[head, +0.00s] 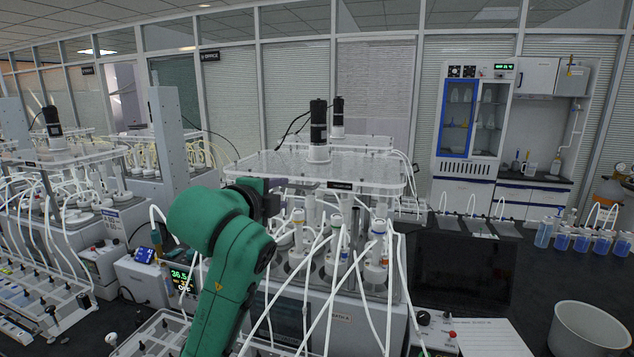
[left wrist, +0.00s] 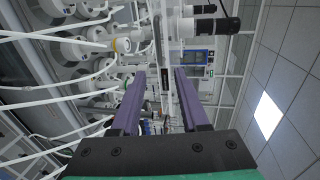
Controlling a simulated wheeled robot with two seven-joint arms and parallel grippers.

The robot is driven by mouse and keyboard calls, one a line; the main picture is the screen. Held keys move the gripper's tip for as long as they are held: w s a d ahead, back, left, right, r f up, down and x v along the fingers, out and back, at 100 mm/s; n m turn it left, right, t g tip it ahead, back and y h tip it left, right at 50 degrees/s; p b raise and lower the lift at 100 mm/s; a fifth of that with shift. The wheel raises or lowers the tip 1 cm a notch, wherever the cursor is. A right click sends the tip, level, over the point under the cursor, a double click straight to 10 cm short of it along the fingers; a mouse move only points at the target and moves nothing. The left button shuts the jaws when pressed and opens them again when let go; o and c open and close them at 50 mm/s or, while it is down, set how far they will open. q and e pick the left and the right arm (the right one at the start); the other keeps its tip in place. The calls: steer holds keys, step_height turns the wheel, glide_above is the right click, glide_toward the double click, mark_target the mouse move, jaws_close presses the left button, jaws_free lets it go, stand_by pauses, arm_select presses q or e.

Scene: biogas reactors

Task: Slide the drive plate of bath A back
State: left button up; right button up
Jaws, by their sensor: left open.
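A clear drive plate (head: 270,167) with a dark label on its front edge lies level above the bath in front of me. A black motor (head: 318,130) stands on it. I cannot read the label. My left gripper (head: 276,184) is open at the plate's front left part, its tips partly hidden behind my green arm. In the left wrist view its two purple fingers (left wrist: 165,75) stand apart, and the plate edge (left wrist: 157,35) shows edge-on between and beyond them. I cannot tell whether they touch it. My right gripper is not in view.
White-capped bottles (head: 377,250) with several white tubes stand under the plate. Another reactor bath (head: 60,210) is at the left. A white pot (head: 588,330) stands on the dark bench at the right. A dark screen (head: 463,270) is beside the bath.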

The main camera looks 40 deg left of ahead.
arm_select(q)
steer(key=p, duration=0.2)
glide_toward(298, 187)
steer(key=w, duration=0.2)
steer(key=p+x, duration=0.2)
steer(key=x, duration=0.6)
steer(key=shift+w+a+f+p, duration=0.2)
steer(key=shift+w+a+p, duration=0.05)
steer(key=shift+w+p, duration=0.05)
steer(key=shift+a, duration=0.15)
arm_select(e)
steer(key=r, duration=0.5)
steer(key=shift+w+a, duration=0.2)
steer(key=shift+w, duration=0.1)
arm_select(q)
jaws_close()
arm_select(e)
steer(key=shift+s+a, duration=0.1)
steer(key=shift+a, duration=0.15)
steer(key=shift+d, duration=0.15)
